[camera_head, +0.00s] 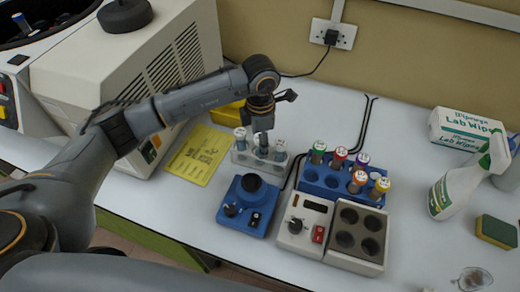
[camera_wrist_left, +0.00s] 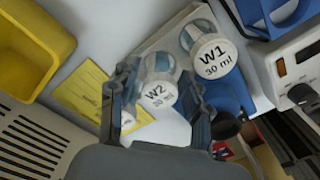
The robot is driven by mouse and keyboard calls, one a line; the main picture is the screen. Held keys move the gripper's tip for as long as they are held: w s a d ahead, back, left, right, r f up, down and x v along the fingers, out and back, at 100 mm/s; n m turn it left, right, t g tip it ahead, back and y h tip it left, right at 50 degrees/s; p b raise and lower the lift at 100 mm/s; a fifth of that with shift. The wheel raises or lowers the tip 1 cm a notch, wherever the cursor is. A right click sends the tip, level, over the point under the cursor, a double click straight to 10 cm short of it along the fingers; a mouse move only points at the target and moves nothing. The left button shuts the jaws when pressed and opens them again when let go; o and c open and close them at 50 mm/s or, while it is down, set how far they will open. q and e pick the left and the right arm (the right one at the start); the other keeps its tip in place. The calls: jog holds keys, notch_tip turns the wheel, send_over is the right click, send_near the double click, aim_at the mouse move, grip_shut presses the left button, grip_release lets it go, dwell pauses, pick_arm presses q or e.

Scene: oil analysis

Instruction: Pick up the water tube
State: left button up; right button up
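A small clear rack (camera_head: 240,158) holds water tubes with white caps, in front of the beige machine. In the left wrist view the caps read W1 (camera_wrist_left: 212,55) and W2 (camera_wrist_left: 158,88), and both tubes stand in the rack. My left gripper (camera_head: 263,132) points down over the rack's middle tube. In the left wrist view its two fingers (camera_wrist_left: 160,82) stand apart on either side of the W2 cap, without visible contact. Another tube (camera_head: 240,136) stands at the rack's left end. My right gripper is not in view.
A blue vortex mixer (camera_head: 250,203) stands just in front of the rack. To the right are a blue rack (camera_head: 322,182) of coloured-cap tubes and a white heater block (camera_head: 352,249). A yellow card (camera_head: 200,155) lies at the left. A spray bottle (camera_head: 457,190) stands far right.

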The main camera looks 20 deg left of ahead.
pick_arm(q)
jog(key=c, duration=0.7)
